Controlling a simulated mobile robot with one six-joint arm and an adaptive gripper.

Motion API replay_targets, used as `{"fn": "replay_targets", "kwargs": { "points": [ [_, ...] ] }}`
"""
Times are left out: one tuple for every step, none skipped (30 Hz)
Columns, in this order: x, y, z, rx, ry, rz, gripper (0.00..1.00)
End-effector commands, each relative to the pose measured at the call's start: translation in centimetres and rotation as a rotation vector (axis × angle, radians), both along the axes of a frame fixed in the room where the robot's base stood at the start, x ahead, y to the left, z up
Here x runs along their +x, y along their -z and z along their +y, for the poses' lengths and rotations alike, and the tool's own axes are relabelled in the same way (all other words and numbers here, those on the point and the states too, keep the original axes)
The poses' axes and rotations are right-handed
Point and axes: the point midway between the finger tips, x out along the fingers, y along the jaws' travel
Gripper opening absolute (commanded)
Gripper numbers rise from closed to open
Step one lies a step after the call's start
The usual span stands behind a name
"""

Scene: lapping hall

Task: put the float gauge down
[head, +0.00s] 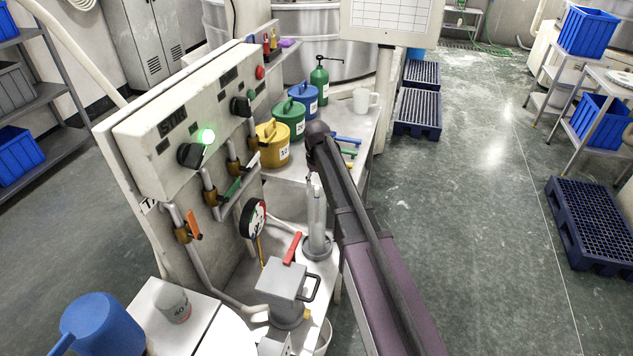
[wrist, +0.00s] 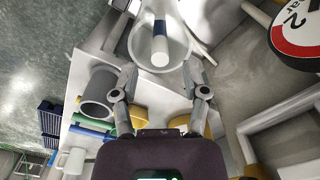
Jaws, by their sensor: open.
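The float gauge, a white stem with a dark blue band (wrist: 159,46), shows at the top middle of the wrist view. It appears to be inside the mouth of a clear cylinder (wrist: 178,40). In the head view the clear cylinder (head: 317,215) stands upright on the bench, with a round grey base. My gripper (wrist: 158,75) is open, its two fingers spread on either side of the stem's near end, with a gap to it. In the head view my arm mostly hides the gripper, and the gauge cannot be told apart from the cylinder.
A grey lidded pot with a red handle (head: 286,286) stands nearby on the bench. A dial gauge (head: 253,218) and valve panel (head: 190,130) are to the left. Yellow (head: 271,144), green (head: 290,117) and blue (head: 304,97) cans stand behind.

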Motion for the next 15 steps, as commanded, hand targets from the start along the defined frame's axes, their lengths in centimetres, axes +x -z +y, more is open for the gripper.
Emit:
{"fn": "replay_targets", "kwargs": {
  "points": [
    [0.0,0.0,0.0,0.0,0.0,0.0,0.58],
    [0.0,-0.1,0.0,0.0,0.0,0.0,0.58],
    [0.0,-0.1,0.0,0.0,0.0,0.0,0.58],
    [0.0,-0.2,0.0,0.0,0.0,0.0,0.58],
    [0.0,-0.2,0.0,0.0,0.0,0.0,0.58],
    [0.0,-0.3,0.0,0.0,0.0,0.0,0.58],
    [0.0,-0.4,0.0,0.0,0.0,0.0,0.58],
    [0.0,-0.6,0.0,0.0,0.0,0.0,0.58],
    [0.0,-0.7,0.0,0.0,0.0,0.0,0.58],
    [0.0,-0.9,0.0,0.0,0.0,0.0,0.58],
    [0.0,-1.1,0.0,0.0,0.0,0.0,0.58],
    [0.0,-1.3,0.0,0.0,0.0,0.0,0.58],
    [0.0,-1.5,0.0,0.0,0.0,0.0,0.58],
    [0.0,-1.7,0.0,0.0,0.0,0.0,0.58],
    [0.0,-2.0,0.0,0.0,0.0,0.0,0.58]
  ]
}}
